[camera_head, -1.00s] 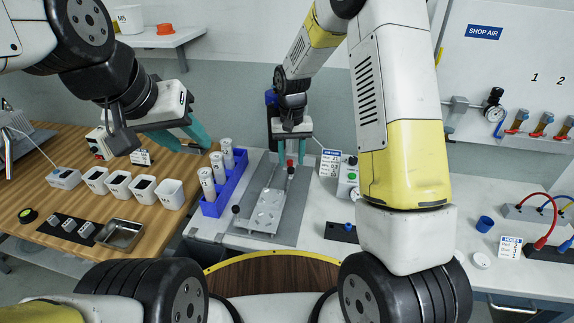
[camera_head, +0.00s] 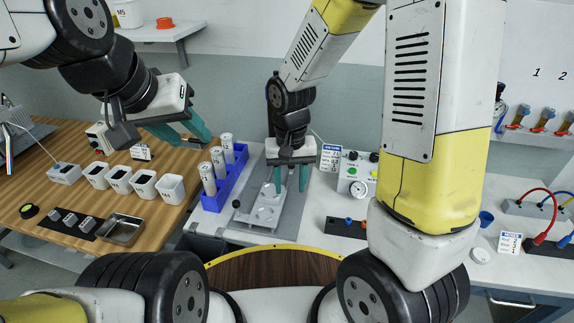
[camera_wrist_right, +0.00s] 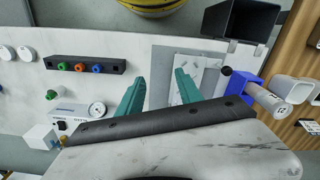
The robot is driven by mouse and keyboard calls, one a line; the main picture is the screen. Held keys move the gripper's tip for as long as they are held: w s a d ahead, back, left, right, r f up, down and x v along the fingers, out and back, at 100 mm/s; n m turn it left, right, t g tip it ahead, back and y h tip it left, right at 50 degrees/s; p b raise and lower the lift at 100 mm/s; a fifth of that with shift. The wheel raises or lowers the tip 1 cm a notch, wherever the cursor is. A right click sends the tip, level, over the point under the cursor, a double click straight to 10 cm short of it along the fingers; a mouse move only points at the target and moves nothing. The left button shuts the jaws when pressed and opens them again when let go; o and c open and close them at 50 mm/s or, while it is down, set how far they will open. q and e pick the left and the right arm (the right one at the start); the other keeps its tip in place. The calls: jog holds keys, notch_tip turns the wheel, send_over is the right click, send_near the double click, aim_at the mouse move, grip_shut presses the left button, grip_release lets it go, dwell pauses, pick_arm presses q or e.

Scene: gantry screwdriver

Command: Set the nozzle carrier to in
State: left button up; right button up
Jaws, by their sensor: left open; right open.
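A pale metal plate (camera_head: 265,214) with round seats, which I take to be the nozzle carrier, lies on a grey base on the white bench. A black knob (camera_head: 236,204) stands at its front left; the knob also shows in the right wrist view (camera_wrist_right: 226,71). My right gripper (camera_head: 291,187) is open and empty above the plate's right side, hiding its far end. In the right wrist view the open fingers (camera_wrist_right: 160,77) point at the grey base, with the plate (camera_wrist_right: 188,88) beside one fingertip. My left gripper (camera_head: 198,141) is open and empty above the wooden bench.
A blue rack (camera_head: 238,178) with white cylinders stands just left of the plate. A gauge box (camera_head: 350,178) and a block with coloured knobs (camera_head: 340,228) stand to the right. Several white cups (camera_head: 144,184) and a metal tray (camera_head: 119,230) are on the wooden bench.

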jog(key=shift+w+d+m, duration=0.2)
jog(key=shift+m, duration=0.1)
jog(key=c, duration=0.5)
jog(key=w+d+m+g+y, duration=0.1)
jog(key=w+d+m, duration=0.1)
jog(key=m, duration=0.1)
jog(key=w+d+m+g+y, duration=0.1)
jog(key=w+d+m, duration=0.2)
jog(key=m, duration=0.1)
jog(key=w+d+m+y, duration=0.2)
jog(key=w+d+m, duration=0.1)
jog(key=shift+f+g, duration=0.35)
jog(key=shift+g, duration=0.05)
grip_shut()
jog(key=w+d+r+m+t+y, duration=0.2)
jog(key=w+d+m+y, duration=0.45)
jog(key=w+d, duration=0.2)
jog(key=a+r+x, duration=0.1)
jog(key=x, duration=1.1)
jog(key=shift+a+m+h, duration=0.3)
jog(key=shift+m+h, duration=0.15)
